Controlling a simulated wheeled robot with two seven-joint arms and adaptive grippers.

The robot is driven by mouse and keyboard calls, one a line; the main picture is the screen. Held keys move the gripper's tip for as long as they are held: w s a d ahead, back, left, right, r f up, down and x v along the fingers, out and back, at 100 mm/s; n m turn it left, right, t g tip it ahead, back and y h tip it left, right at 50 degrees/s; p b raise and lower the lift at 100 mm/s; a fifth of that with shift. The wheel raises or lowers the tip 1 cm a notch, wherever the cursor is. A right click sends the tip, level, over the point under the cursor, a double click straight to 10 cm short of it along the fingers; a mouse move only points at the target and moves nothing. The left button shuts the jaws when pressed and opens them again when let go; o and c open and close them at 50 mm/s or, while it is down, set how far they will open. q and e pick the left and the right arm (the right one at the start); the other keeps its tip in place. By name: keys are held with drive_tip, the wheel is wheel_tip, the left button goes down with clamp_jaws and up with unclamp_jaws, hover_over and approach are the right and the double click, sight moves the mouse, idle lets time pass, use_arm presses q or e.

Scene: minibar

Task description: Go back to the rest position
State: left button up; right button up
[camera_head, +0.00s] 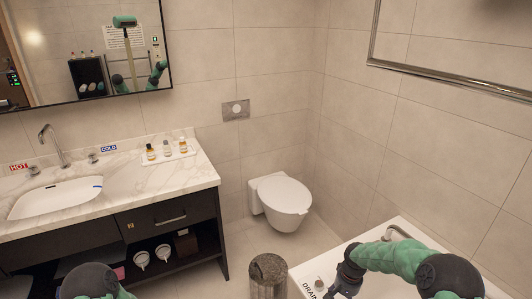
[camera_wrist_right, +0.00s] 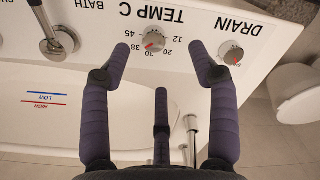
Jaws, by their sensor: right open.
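My right gripper (camera_head: 345,282) is over the edge of the bathtub (camera_head: 306,266) at the lower right of the head view. In the right wrist view the same gripper (camera_wrist_right: 160,50) is open, with its fingers spread and nothing held. The bath's control panel (camera_wrist_right: 186,33) lies beyond the fingertips. The TEMP C dial (camera_wrist_right: 154,39) shows between the fingers, and the DRAIN dial (camera_wrist_right: 231,52) is just right of the right finger. I cannot tell whether the fingers touch the panel. Part of my left arm (camera_head: 90,281) shows at the lower left; its gripper is out of view.
A metal bin (camera_head: 268,277) stands beside the tub. The toilet (camera_head: 281,201) is at the back wall. A marble sink counter (camera_head: 140,184) on the left bears a tray with small bottles (camera_head: 167,148). A chrome lever (camera_wrist_right: 55,40) is at the panel's left. Floor is clear before the toilet.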

drive_tip(key=s+a+f+n+y+p, duration=0.1)
drive_tip(key=s+a+f+y, duration=0.1)
drive_tip(key=s+a+f, duration=0.5)
drive_tip(key=s+a+f+n+y+p, duration=0.1)
drive_tip(key=s+a+f+p, duration=0.15)
drive_tip(key=s+a, duration=0.7)
drive_tip(key=s+a+n, duration=0.1)
drive_tip(key=s+a, duration=0.3)
drive_tip(key=s, duration=0.3)
drive_tip(key=shift+s, duration=0.3)
